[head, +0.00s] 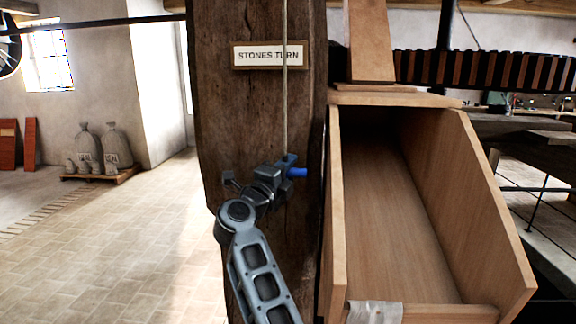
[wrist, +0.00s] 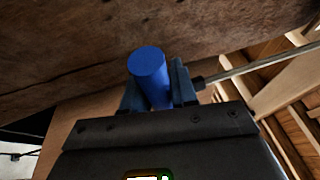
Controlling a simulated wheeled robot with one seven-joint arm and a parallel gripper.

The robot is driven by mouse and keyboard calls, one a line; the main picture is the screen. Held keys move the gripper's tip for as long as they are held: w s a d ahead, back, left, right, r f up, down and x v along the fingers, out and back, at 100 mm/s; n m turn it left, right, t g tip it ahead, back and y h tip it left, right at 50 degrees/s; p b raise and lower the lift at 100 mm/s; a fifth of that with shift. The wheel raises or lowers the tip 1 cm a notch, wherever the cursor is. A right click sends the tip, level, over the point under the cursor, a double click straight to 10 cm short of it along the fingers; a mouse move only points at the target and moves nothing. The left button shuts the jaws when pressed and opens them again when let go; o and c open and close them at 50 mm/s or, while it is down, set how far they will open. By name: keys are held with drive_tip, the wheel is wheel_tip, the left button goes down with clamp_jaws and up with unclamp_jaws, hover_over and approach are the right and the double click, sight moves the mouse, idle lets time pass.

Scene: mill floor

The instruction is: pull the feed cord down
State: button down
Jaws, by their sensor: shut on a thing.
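The feed cord (head: 285,85) hangs straight down in front of a thick wooden post, past a sign reading STONES TURN (head: 268,55). At its lower end is a blue cylindrical handle (head: 298,173). My gripper (head: 288,168) is at the cord's end and shut on the blue handle. In the wrist view the handle (wrist: 150,68) stands between the two fingers, with its round end showing. The cord also shows in the wrist view (wrist: 260,64), running off to the right. The fingers hide part of the handle.
The wooden post (head: 225,110) stands close behind my gripper. A wooden chute (head: 400,220) with raised sides is just to the right. Grey sacks (head: 105,145) sit on a pallet at the far left. The brick floor (head: 110,250) on the left is clear.

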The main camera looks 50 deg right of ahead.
drive_tip(key=c, duration=1)
unclamp_jaws()
drive_tip(key=shift+o, duration=0.2)
drive_tip(key=b+v, duration=0.1)
drive_tip(key=v, duration=0.7)
drive_tip(key=shift+d, duration=0.1)
